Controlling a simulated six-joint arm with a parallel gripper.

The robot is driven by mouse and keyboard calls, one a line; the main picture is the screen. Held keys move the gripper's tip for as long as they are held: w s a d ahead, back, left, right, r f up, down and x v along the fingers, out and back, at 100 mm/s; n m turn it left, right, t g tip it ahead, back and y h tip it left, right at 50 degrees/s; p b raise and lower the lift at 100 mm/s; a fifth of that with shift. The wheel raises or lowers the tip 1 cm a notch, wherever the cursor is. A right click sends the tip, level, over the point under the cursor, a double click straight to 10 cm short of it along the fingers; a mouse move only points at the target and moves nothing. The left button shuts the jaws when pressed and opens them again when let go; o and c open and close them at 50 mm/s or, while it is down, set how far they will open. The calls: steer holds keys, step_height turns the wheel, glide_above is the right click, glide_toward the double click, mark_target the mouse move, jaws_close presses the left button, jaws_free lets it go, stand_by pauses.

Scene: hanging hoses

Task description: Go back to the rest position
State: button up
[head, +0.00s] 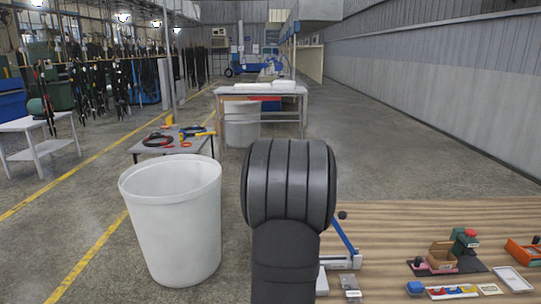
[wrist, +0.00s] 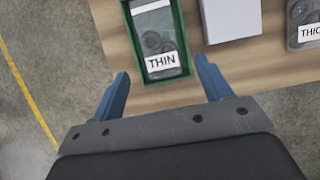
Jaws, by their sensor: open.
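My gripper (wrist: 162,92) shows in the wrist view with its two blue fingers spread wide apart and nothing between them. It hangs over the edge of the wooden table (wrist: 185,95). Just beyond the fingertips lies a green-rimmed tray (wrist: 187,52) holding a clear bag (wrist: 158,40) of dark rings with a label reading "THIN". In the head view my dark arm stands in the middle and hides part of the table, and the gripper's fingertips cannot be made out there.
A white bin (head: 172,225) stands on the floor left of my arm. On the wooden table (head: 400,225) at right are a green and red device (head: 464,241) and a strip of coloured parts (head: 453,292). The wrist view shows a white box (wrist: 232,18) and a second labelled bag (wrist: 303,22).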

steer(key=x, duration=0.4)
steer(key=shift+f, duration=0.4)
steer(key=shift+s+f, duration=0.15)
steer(key=shift+f, duration=0.25)
steer(key=shift+r, duration=0.1)
